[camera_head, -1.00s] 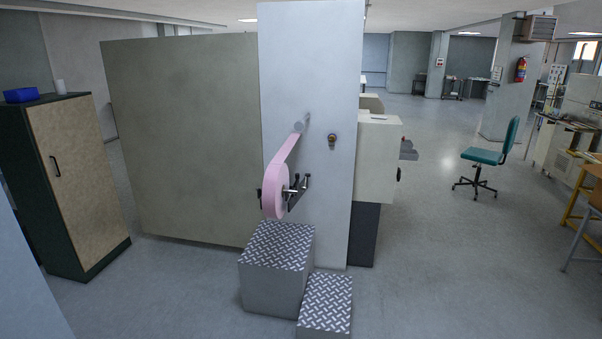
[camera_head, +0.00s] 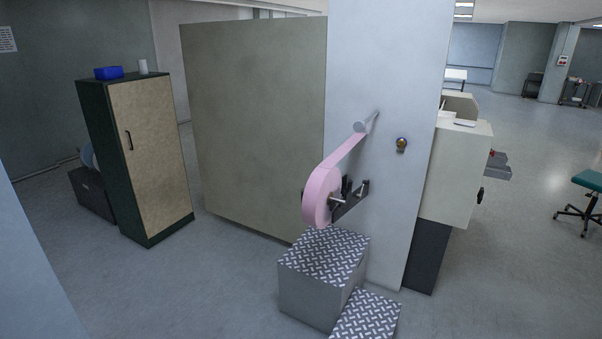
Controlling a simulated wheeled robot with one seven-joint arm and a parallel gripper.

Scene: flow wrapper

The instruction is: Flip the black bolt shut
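The flow wrapper's tall grey panel (camera_head: 375,70) stands in the middle of the head view. A pink film roll (camera_head: 319,197) hangs on a spindle on its front, and the film runs up to a roller (camera_head: 361,125). Dark bracket parts (camera_head: 350,194) sit beside the roll. I cannot tell whether one of them is the black bolt; they are too small to make out. A round knob (camera_head: 401,144) is on the panel to the right. My gripper is not in view.
Two steps with tread-plate tops, a higher one (camera_head: 325,254) and a lower one (camera_head: 367,318), stand below the roll. A cabinet (camera_head: 158,157) with a blue box (camera_head: 109,73) on top stands left. A teal chair (camera_head: 588,181) is at the right edge. The floor at front left is clear.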

